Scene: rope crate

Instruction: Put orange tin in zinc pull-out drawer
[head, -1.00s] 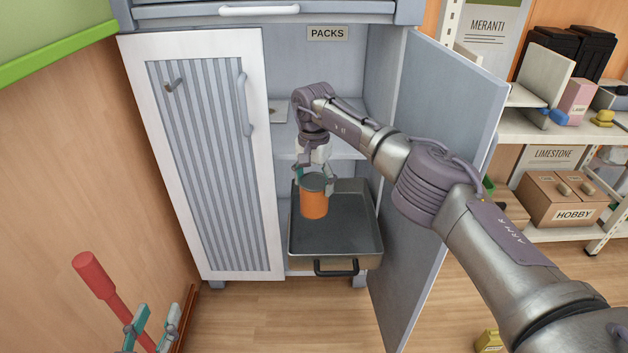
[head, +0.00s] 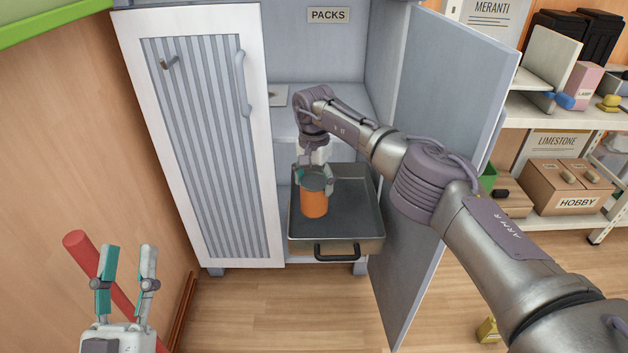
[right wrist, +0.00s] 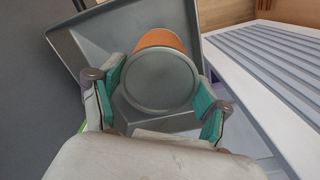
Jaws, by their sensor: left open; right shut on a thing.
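The orange tin (head: 314,204) with a grey lid is over the zinc pull-out drawer (head: 362,243), toward its left side. The drawer is pulled out from the cabinet and has a black front handle. My right gripper (head: 315,176) is shut on the tin near its lid. In the right wrist view the tin's lid (right wrist: 160,82) sits between the teal finger pads of the right gripper (right wrist: 160,100), with the drawer (right wrist: 110,30) behind. I cannot tell whether the tin's base touches the drawer floor. My left gripper (head: 125,268) is open and empty at lower left.
The cabinet's white left door (head: 190,262) is closed; its grey right door (head: 440,120) stands open beside my right arm. A red bar (head: 85,250) is behind my left gripper. Shelves with boxes (head: 565,190) stand at right. The floor before the drawer is clear.

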